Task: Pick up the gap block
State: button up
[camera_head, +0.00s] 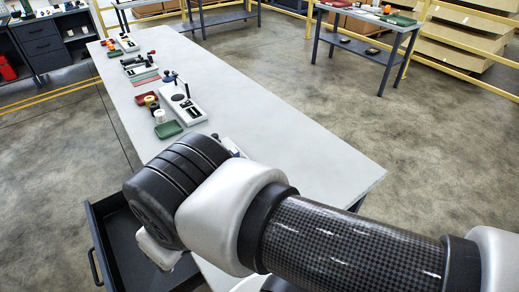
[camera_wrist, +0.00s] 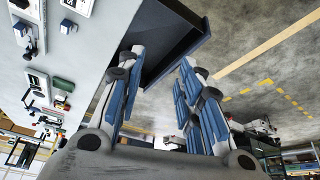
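No thing that I can tell for sure as the gap block shows in either view. My gripper (camera_wrist: 158,62) fills the middle of the wrist view; its two blue-padded fingers stand apart with nothing visible between them. In the head view my arm's wrist hides most of the gripper, near the bench's left edge above the open dark drawer (camera_head: 128,235). The drawer (camera_wrist: 180,35) also shows just beyond the fingertips in the wrist view. The visible part of its inside looks bare; the rest is hidden by my arm.
The long grey bench (camera_head: 285,140) carries a white fixture (camera_head: 185,104) with a dark knob, a green tray (camera_head: 168,129), a red tray (camera_head: 145,99) and small cylinders. More fixtures stand farther back. The bench's right part is clear. Another table (camera_head: 375,22) stands at the back right.

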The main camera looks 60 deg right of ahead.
aim_at(235, 152)
jog(key=z, duration=1.45)
jog(key=i+l+u, duration=0.1)
jog(key=l+u, duration=0.35)
jog(key=l, duration=0.15)
jog(key=u, duration=1.3)
